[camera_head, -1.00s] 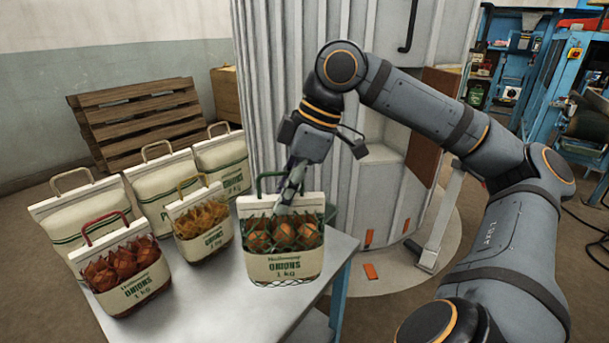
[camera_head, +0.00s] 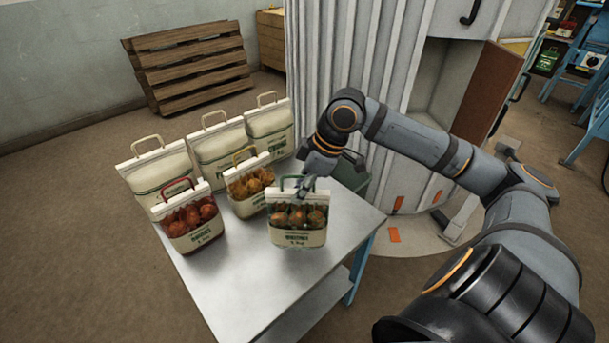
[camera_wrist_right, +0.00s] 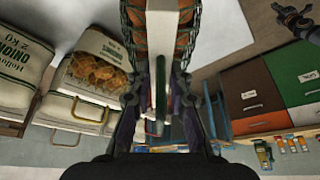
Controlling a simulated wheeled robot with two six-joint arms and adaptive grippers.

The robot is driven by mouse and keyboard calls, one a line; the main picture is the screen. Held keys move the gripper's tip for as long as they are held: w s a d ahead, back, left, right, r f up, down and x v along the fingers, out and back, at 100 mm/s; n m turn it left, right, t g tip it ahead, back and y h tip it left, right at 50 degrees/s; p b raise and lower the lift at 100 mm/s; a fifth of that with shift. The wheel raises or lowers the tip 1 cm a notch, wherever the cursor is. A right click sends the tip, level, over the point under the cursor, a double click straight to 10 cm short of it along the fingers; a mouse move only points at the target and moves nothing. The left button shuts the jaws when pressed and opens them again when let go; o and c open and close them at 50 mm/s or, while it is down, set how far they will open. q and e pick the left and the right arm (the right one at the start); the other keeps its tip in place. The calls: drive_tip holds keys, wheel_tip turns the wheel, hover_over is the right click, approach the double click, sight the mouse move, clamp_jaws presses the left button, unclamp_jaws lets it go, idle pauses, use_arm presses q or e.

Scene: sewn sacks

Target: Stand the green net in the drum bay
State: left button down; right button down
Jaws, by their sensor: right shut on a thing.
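The green net (camera_head: 297,238) is a cream bag with a mesh window of onions and a green handle. It is upright at the right side of the metal table (camera_head: 262,300); I cannot tell whether its base touches the top. My left gripper does not show.
A red net (camera_head: 187,222) and a yellow-handled net (camera_head: 249,187) stand left of the green one. Several cream sacks (camera_head: 215,147) stand behind them. A dark green container (camera_head: 350,168) is behind my right gripper. A wooden pallet (camera_head: 188,66) leans by the wall. The table front is clear.

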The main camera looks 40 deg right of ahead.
drive_tip(key=shift+w+a+f, duration=0.1)
drive_tip(key=shift+w+f, duration=0.25)
drive_tip(key=shift+w, duration=0.05)
drive_tip(key=shift+a+p, duration=0.2)
drive_tip(key=shift+p, duration=0.1)
drive_tip(key=shift+w+f, duration=0.1)
drive_tip(key=shift+f, duration=1.8)
drive_tip(key=c, duration=1.3)
unclamp_jaws()
drive_tip(key=shift+o, duration=0.2)
